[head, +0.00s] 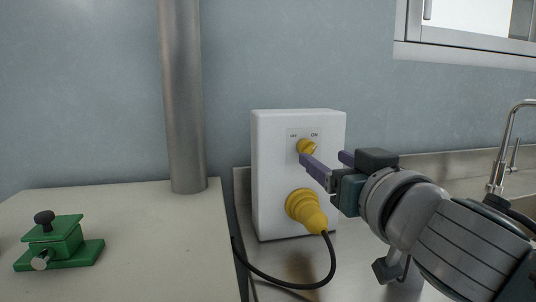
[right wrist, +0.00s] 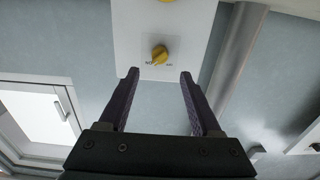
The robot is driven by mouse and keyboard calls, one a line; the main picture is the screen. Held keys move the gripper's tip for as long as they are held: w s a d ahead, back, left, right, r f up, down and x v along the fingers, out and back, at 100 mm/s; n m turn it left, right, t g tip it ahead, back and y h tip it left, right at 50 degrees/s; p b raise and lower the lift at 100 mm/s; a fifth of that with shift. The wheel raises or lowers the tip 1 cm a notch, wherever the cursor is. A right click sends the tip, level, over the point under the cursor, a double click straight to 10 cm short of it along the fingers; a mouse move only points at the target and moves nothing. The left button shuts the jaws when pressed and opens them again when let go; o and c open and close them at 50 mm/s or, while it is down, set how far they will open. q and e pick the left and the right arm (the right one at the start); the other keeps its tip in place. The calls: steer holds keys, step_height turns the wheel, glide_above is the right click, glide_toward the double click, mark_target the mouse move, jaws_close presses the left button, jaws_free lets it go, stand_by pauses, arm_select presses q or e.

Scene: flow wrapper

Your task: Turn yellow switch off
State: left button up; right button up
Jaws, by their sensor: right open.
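The yellow switch (head: 307,147) is a small rotary knob on the upper front of a white box (head: 272,165). Small OFF and ON labels sit above it, and the knob appears turned toward ON. In the right wrist view the yellow switch (right wrist: 160,54) lies ahead of the fingertips, roughly centred between them. My right gripper (head: 325,162) is open and empty, coming in from the right in front of the box. Its two fingers also show in the right wrist view (right wrist: 158,75), apart from each other. Whether a fingertip touches the knob, I cannot tell. My left gripper is not in view.
A yellow plug (head: 306,208) with a black cable (head: 310,284) is below the switch. A green device (head: 60,243) stands on the pale table (head: 140,235) at left. A metal pole (head: 182,100) rises behind. A faucet (head: 504,150) is at right.

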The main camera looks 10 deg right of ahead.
mark_target(311, 149)
steer(key=w+b, duration=0.1)
steer(key=w, duration=0.6)
steer(key=shift+a, duration=0.1)
jaws_close()
stand_by(0.4)
